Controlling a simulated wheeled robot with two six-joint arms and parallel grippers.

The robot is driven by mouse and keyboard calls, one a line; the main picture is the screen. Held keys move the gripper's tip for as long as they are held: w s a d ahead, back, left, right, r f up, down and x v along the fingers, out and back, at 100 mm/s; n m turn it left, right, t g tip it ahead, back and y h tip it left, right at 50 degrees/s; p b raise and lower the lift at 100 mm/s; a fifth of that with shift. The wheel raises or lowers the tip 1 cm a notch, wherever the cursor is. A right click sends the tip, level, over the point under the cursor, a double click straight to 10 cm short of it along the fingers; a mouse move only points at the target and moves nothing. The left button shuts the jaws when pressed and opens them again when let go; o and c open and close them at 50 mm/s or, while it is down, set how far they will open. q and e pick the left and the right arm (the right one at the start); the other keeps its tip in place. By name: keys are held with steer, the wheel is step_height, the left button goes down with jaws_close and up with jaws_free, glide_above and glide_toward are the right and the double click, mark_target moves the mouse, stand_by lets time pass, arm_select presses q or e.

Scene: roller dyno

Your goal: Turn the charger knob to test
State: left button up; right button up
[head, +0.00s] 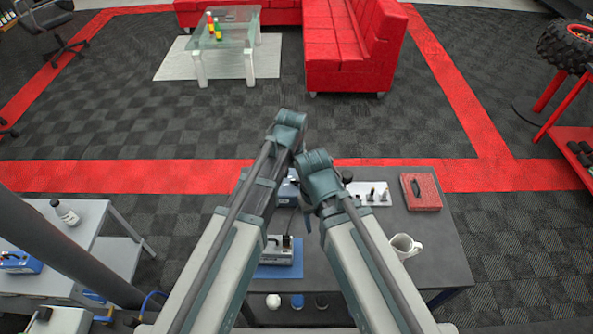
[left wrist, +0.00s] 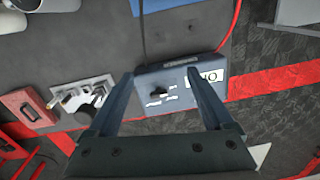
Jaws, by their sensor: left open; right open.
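The charger (left wrist: 178,70) is a blue-grey box on the dark table, with a black knob (left wrist: 158,92), white markings and a light display (left wrist: 205,76). I cannot read the knob's setting. In the left wrist view my left gripper (left wrist: 160,73) is open over the charger, its fingers on either side of the knob, with nothing between them. Whether they touch the charger is unclear. In the head view the charger (head: 288,189) is mostly hidden by my arms. My right gripper (head: 306,217) is open, pointing down over the table and partly hidden by its arm.
On the table (head: 440,240) are a red case (head: 421,192), a light plate with metal fittings (head: 370,193), a white mug (head: 404,246) and a device (head: 279,252) on a blue mat. Cables run from the charger. A side table (head: 80,225) stands at left.

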arm_select(q)
steer(key=r+n+p, duration=0.1)
steer(key=r+p, duration=0.1)
glide_above(296, 179)
steer(key=shift+f+b, duration=0.1)
steer(key=shift+b, duration=0.2)
steer(key=shift+f, duration=0.1)
step_height(296, 179, down, 14)
steer(key=b, duration=1.3)
steer(key=shift+b, duration=0.4)
steer(key=shift+r, duration=0.2)
jaws_close()
